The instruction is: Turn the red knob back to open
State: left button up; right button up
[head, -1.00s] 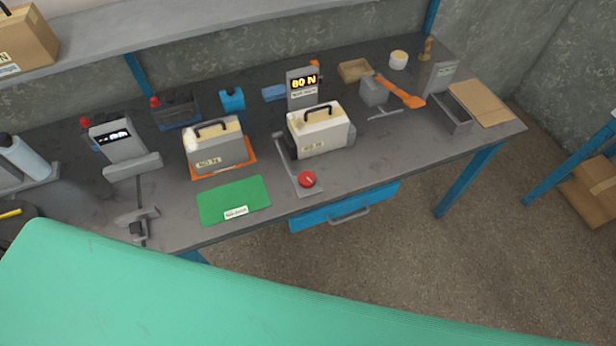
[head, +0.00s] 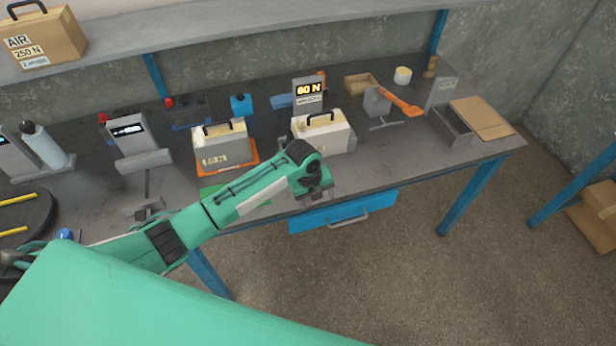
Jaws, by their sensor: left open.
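My left arm reaches in from the left over the bench. Its gripper (head: 316,190) is at the bench's front edge, just in front of the white battery case (head: 325,137), and points down. It is open, but its fingertips are small and hard to make out. The red knob is hidden now behind my left wrist and gripper, so I cannot see its position or whether the fingers are around it. My right gripper is not in view.
A second battery case (head: 222,147) stands on an orange mat to the left. My arm covers most of the green mat (head: 213,193). A display reading 80 N (head: 309,91) stands behind the white case. A blue drawer (head: 343,211) hangs below the bench edge.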

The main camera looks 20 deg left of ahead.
pick_arm(q)
jog(key=w+a+r+m+g+y, duration=0.1)
jog(key=w+a+r+m, duration=0.2)
jog(key=r+m, duration=0.35)
jog(key=w+a+r+m+y, duration=0.1)
jog(key=w+a+r+m, duration=0.1)
jog(key=w+r+m, duration=0.45)
jog(key=shift+n, duration=0.6)
jog(key=s+f+p, duration=0.1)
jog(key=f, duration=0.2)
jog(key=f+p, duration=0.1)
jog(key=f, duration=0.3)
jog(key=s+f+p, duration=0.1)
jog(key=f, duration=0.3)
jog(key=shift+s+f, duration=0.1)
jog(key=shift+s, duration=0.2)
jog(key=shift+f, duration=0.65)
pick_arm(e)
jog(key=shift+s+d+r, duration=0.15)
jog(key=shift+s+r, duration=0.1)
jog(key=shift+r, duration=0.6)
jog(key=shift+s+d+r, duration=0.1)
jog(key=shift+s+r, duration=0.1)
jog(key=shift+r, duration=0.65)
pick_arm(q)
jog(key=shift+c, duration=0.5)
jog(key=c, duration=0.9)
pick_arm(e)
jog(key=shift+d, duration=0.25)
